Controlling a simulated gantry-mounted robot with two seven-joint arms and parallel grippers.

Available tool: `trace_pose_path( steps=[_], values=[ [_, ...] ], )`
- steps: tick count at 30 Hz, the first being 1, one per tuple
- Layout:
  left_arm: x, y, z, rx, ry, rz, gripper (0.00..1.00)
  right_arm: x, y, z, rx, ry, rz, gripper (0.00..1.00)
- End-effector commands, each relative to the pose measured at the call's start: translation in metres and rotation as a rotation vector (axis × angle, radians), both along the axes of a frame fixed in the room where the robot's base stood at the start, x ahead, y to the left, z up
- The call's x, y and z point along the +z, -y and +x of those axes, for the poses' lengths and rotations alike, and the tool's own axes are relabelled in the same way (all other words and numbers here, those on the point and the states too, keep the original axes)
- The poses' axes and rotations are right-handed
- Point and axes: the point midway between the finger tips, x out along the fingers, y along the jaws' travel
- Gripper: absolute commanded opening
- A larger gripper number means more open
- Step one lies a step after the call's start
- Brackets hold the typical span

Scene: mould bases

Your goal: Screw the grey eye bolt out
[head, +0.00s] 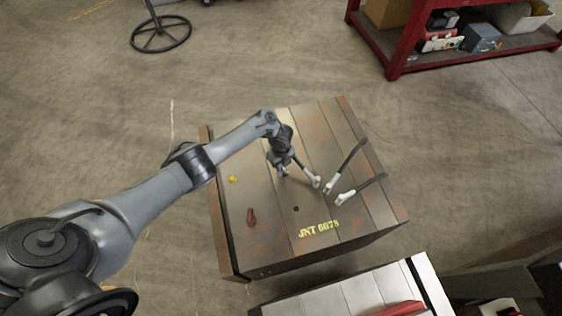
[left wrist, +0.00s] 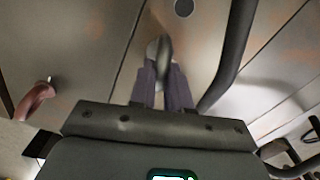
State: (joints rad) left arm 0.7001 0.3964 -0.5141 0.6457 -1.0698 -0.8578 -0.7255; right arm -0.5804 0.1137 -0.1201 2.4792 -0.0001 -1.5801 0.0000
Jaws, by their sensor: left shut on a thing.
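The mould base (head: 270,236) is a brown-grey slatted block marked JNT 6078. My left gripper (head: 284,170) reaches down onto its top, near the middle. In the left wrist view, its two dark fingers (left wrist: 163,82) are shut on the grey eye bolt (left wrist: 160,48). The rounded top of the bolt shows between and beyond the fingertips; its shank and thread are hidden. A dark round hole (head: 296,209) lies nearer the front of the block; it also shows in the left wrist view (left wrist: 183,7). My right gripper is in neither view.
A red eye bolt (head: 251,216) and a small yellow piece (head: 232,179) are on the block's left side. Dark bars with pale ends (head: 350,160) (head: 365,186) lie at right; one dark bar (left wrist: 236,50) passes close beside my gripper. A red shelf (head: 400,60) stands far right.

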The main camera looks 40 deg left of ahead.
Motion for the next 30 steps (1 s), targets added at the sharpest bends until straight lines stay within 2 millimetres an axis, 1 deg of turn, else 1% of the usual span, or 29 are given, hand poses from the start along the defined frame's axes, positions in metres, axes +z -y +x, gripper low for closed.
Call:
trace_pose_path(
  steps=[1,3,6,9,12,20,23,26,30],
  values=[
    [0.006,0.001,0.000,0.083,-0.002,-0.003,0.00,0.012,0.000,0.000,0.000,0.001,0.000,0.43],
    [0.005,0.001,-0.001,0.200,-0.002,-0.002,0.00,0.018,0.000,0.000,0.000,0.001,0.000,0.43],
    [0.004,0.001,-0.001,0.336,-0.002,-0.003,0.00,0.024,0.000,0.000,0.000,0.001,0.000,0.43],
    [0.002,0.001,0.000,0.420,-0.002,-0.002,0.00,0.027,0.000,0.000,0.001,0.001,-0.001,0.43],
    [0.001,0.000,0.000,0.453,0.000,-0.001,0.00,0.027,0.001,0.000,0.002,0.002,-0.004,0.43],
    [0.001,0.000,0.000,0.456,0.000,-0.001,0.00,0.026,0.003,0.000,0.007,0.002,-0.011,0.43],
    [0.003,0.001,0.000,0.517,-0.001,-0.002,0.00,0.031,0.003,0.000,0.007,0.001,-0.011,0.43],
    [0.005,0.002,-0.001,0.674,-0.003,-0.003,0.00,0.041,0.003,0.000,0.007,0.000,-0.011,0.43],
    [0.004,0.002,-0.001,0.965,-0.004,-0.004,0.00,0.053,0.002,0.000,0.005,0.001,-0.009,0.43]
  ],
)
